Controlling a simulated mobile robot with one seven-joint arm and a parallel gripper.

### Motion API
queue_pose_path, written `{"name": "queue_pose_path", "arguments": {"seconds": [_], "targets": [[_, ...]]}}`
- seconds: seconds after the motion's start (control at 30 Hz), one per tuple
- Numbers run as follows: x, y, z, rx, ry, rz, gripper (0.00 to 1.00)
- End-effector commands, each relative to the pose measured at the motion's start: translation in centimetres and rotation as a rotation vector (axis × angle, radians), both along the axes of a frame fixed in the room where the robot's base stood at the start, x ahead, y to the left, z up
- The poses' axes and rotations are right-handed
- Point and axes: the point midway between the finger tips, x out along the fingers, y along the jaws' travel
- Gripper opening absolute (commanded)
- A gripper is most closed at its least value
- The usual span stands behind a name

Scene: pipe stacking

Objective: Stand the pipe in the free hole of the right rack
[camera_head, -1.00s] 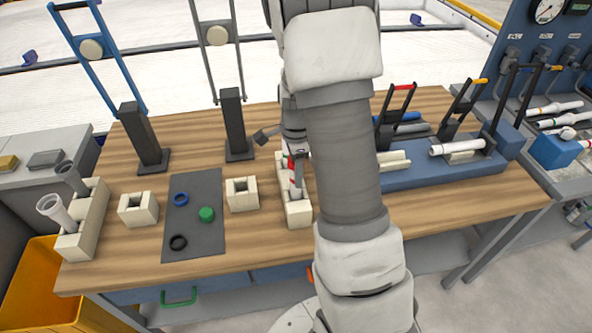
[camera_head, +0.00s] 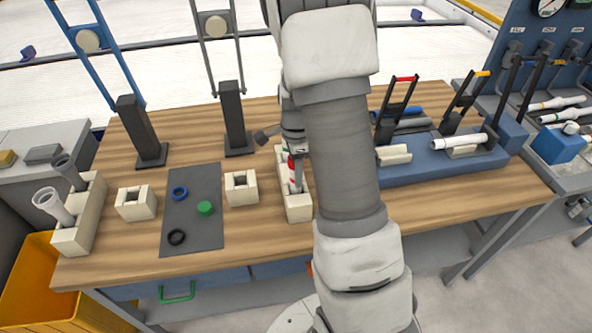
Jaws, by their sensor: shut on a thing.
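The right rack (camera_head: 299,208) is a long cream block standing on the wooden table in the middle, partly hidden behind my arm. A white pipe with red bands (camera_head: 293,183) stands roughly upright at this rack. My gripper (camera_head: 292,153) is shut on the pipe's upper part; its fingers are small and partly hidden here. I cannot tell whether the pipe's lower end is inside a hole or just above it. The left rack (camera_head: 78,237) is a similar cream block at the table's left end, with a white pipe (camera_head: 52,206) and a grey pipe (camera_head: 69,171) leaning in it.
Two square cream blocks (camera_head: 136,203) (camera_head: 241,189) flank a grey mat (camera_head: 197,235) with blue, green and black rings. Dark posts (camera_head: 233,118) stand behind. A blue fixture (camera_head: 425,170) with clamps and a white pipe (camera_head: 459,142) is at right. Bare table lies in front.

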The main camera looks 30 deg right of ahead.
Motion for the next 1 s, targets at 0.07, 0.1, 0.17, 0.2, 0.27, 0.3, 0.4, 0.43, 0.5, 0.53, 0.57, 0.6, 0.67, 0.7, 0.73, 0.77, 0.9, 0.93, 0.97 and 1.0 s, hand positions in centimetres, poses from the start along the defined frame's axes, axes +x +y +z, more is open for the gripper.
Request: {"name": "queue_pose_path", "arguments": {"seconds": [0.07, 0.1, 0.17, 0.2, 0.27, 0.3, 0.4, 0.43, 0.5, 0.53, 0.57, 0.6, 0.67, 0.7, 0.73, 0.77, 0.9, 0.93, 0.97, 1.0], "targets": [[0.0, 0.0, 0.0, 0.0, 0.0, 0.0, 0.53], [0.0, 0.0, 0.0, 0.0, 0.0, 0.0, 0.6], [0.0, 0.0, 0.0, 0.0, 0.0, 0.0, 0.71], [0.0, 0.0, 0.0, 0.0, 0.0, 0.0, 0.78], [0.0, 0.0, 0.0, 0.0, 0.0, 0.0, 0.84], [0.0, 0.0, 0.0, 0.0, 0.0, 0.0, 0.84], [0.0, 0.0, 0.0, 0.0, 0.0, 0.0, 0.84], [0.0, 0.0, 0.0, 0.0, 0.0, 0.0, 0.84], [0.0, 0.0, 0.0, 0.0, 0.0, 0.0, 0.84], [0.0, 0.0, 0.1, 0.0, 0.0, 0.0, 0.84], [0.0, 0.0, 0.2, 0.0, 0.0, 0.0, 0.84], [0.0, 0.0, 0.4, 0.0, -0.001, 0.001, 0.84], [0.1, 0.0, 1.0, -0.002, -0.003, 0.001, 0.84], [0.1, 0.0, 1.6, -0.001, -0.004, 0.002, 0.84], [0.1, 0.0, 2.2, -0.001, -0.004, 0.002, 0.84], [0.1, 0.0, 2.7, -0.001, -0.005, 0.003, 0.84], [0.2, 0.0, 6.1, -0.002, -0.007, 0.001, 0.84], [0.2, 0.0, 6.9, -0.002, -0.007, 0.001, 0.84], [0.2, 0.0, 7.6, 0.0, -0.006, 0.001, 0.84], [0.1, 0.0, 8.6, -0.001, -0.006, 0.001, 0.84]]}}
